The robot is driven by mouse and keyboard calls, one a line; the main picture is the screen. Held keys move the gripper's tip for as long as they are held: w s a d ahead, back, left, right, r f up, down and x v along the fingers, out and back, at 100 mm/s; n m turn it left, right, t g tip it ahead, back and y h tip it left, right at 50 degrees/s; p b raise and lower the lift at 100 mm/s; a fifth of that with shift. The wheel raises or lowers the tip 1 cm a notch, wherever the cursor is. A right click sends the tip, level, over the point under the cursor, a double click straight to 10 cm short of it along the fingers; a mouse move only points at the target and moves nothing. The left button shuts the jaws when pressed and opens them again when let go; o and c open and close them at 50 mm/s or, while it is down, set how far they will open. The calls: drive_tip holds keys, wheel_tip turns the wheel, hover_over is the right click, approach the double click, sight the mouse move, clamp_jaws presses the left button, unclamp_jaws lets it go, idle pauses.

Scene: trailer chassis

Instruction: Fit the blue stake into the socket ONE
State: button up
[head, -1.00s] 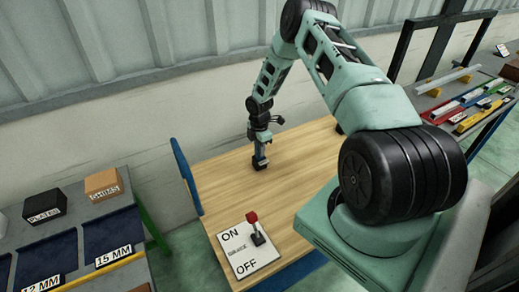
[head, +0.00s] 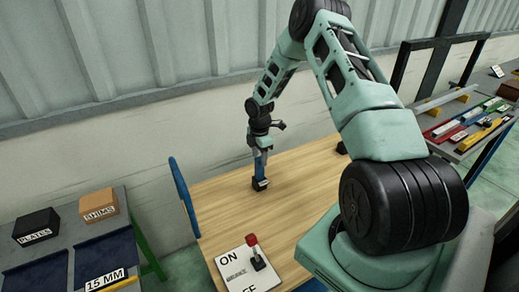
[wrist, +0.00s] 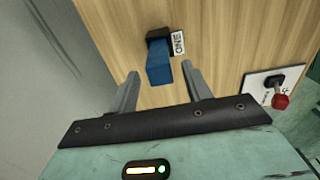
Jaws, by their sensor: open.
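The blue stake (head: 260,168) stands upright on the wooden deck, its lower end in a black socket (head: 260,185). In the wrist view the stake (wrist: 158,66) rises from the black socket (wrist: 156,34), which has a white ONE label (wrist: 178,43) beside it. My gripper (wrist: 160,70) is open, with its two fingers apart on either side of the stake's upper end and gaps visible. In the head view my gripper (head: 262,148) is just above the stake. How deep the stake sits inside the socket is hidden.
A brake panel (head: 240,268) with a red-knobbed lever (head: 254,248) is at the deck's near edge. A blue upright board (head: 184,196) edges the deck's left. A bench with PLATES and SHIMS boxes (head: 98,205) stands left; a parts table (head: 465,125) is at right.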

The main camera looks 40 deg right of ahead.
wheel_tip(320, 180, up, 5)
drive_tip(key=shift+b, duration=0.75)
drive_tip(key=shift+a+r, duration=0.2)
drive_tip(key=shift+r, duration=0.15)
drive_tip(key=s+a+r+m, duration=0.15)
drive_tip(key=a+r, duration=0.25)
drive_tip(key=a, duration=0.5)
drive_tip(key=s+a+r, duration=0.3)
drive_tip(key=a+r, duration=0.1)
drive_tip(key=a, duration=0.5)
drive_tip(key=s+a+r+m, duration=0.15)
drive_tip(key=a+r, duration=0.25)
drive_tip(key=a, duration=0.5)
drive_tip(key=s+a+r+m, duration=0.2)
drive_tip(key=s+a, duration=0.4)
drive_tip(key=s, duration=0.6)
drive_tip(key=s+a+r+m, duration=0.2)
drive_tip(key=s+a+r, duration=0.2)
drive_tip(key=s, duration=0.9)
drive_tip(key=a, duration=0.3)
drive_tip(key=shift+s+r+y, duration=0.2)
drive_tip(key=shift+y, duration=0.1)
